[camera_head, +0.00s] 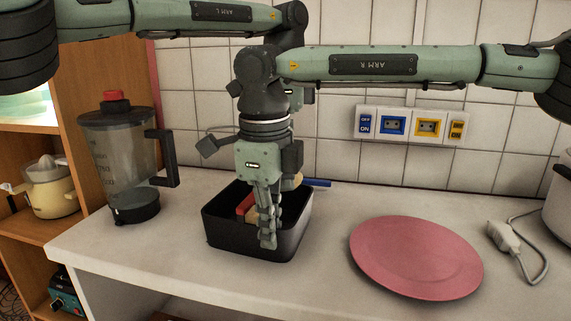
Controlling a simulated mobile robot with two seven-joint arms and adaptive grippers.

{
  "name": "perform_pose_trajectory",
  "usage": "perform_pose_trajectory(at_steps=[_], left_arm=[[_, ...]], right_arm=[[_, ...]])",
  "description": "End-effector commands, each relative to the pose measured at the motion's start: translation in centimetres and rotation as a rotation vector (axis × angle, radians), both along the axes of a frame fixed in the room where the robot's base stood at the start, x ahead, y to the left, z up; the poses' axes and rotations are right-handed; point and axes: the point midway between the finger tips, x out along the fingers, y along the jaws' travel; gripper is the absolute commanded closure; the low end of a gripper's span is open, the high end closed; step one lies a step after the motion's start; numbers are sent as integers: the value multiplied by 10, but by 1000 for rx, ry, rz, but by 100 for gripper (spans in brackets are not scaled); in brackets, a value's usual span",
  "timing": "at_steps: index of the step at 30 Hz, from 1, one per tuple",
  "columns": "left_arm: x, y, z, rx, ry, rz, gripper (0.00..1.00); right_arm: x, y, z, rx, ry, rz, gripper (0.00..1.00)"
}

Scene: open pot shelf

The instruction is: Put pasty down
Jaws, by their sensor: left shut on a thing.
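My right gripper (267,238) points down into the black bin (285,245) on the counter. Its fingers look close together, but I cannot tell whether they are shut. My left gripper (294,168) is higher and mostly hidden behind the right one, with only dark parts showing. It is shut on a small tan thing (297,181), which seems to be the pasty and is seen only in part, near the bin's back edge. Inside the bin are a red item (245,204) and a tan item (252,214), both partly covered by the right gripper.
A blender (122,160) stands left of the bin and a pink plate (415,257) lies to the right. A blue stick-like thing (316,183) is behind the bin. A white plug with cable (503,236) and a pot (560,210) are at far right. The counter (190,262) front is clear.

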Motion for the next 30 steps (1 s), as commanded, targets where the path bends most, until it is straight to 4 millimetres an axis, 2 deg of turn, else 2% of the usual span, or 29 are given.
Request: perform_pose_trajectory(at_steps=[4, 5, 9, 20, 23, 30], left_arm=[[0, 0, -1, -1, 0, 0, 97], [0, 0, -2, -1, 0, 0, 64], [0, 0, -1, -1, 0, 0, 47], [0, 0, 4, -1, -2, 0, 47], [1, -1, 16, -2, -3, -1, 47], [7, -1, 62, -3, -3, 1, 47]], right_arm=[[0, 0, 1, 1, 0, 0, 100], [0, 0, 0, 1, 0, 0, 100], [0, 0, 0, 1, 0, 0, 100], [0, 0, 1, 0, 0, 0, 100], [0, 0, 1, 1, -1, 0, 100], [0, 0, 0, 0, -1, 0, 100]])
